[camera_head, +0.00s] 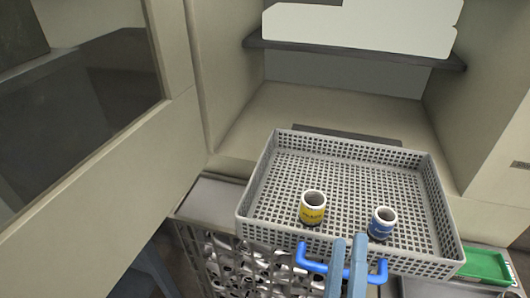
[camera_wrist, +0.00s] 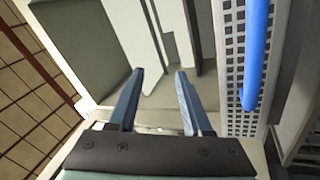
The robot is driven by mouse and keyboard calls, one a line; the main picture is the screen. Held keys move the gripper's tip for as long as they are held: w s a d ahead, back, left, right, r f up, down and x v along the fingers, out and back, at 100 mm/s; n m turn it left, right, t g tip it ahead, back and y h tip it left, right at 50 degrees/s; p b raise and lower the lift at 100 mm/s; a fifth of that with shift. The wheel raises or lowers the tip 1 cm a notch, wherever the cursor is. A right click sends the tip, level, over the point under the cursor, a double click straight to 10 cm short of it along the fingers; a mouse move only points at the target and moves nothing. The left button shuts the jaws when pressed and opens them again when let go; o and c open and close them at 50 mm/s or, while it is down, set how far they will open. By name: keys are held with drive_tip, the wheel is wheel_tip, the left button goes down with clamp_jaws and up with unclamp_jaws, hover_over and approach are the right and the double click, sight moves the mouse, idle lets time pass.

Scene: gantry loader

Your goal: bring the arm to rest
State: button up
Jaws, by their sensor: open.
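My gripper (camera_head: 347,262) shows at the bottom of the head view, its two blue-grey fingers pointing up near the front of a grey mesh basket. In the wrist view my gripper (camera_wrist: 158,74) is open, with nothing between its fingers. The basket (camera_head: 253,187) has a blue handle (camera_head: 311,266) on its front side. The fingers overlap the handle in the head view. In the wrist view the blue handle (camera_wrist: 256,50) is off to the right of the fingers, apart from them.
The basket holds a yellow-banded cup (camera_head: 312,207) and a blue-banded cup (camera_head: 382,223), both upright. A green tray (camera_head: 487,266) is at the right. A machine wall with a dark window (camera_head: 80,110) stands at the left. A pale recess lies behind the basket.

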drive_tip(key=w+a+r+m+t+y, duration=0.1)
drive_tip(key=w+a+r+m+t, duration=0.15)
drive_tip(key=r, duration=0.85)
drive_tip(key=w+a+r+m+t, duration=0.1)
drive_tip(key=w+a+r+m, duration=0.2)
drive_tip(key=r, duration=0.7)
drive_tip(key=s+a+r+m+t+y, duration=0.1)
drive_tip(key=s+a+r+m+y, duration=0.1)
drive_tip(key=r, duration=0.7)
drive_tip(key=s+a+r+m+t+y+p, duration=0.1)
drive_tip(key=s+a+r+m+y, duration=0.1)
drive_tip(key=r, duration=0.7)
drive_tip(key=shift+s+a+r+m+y, duration=0.3)
drive_tip(key=shift+a+m+y, duration=0.25)
drive_tip(key=shift+a, duration=0.45)
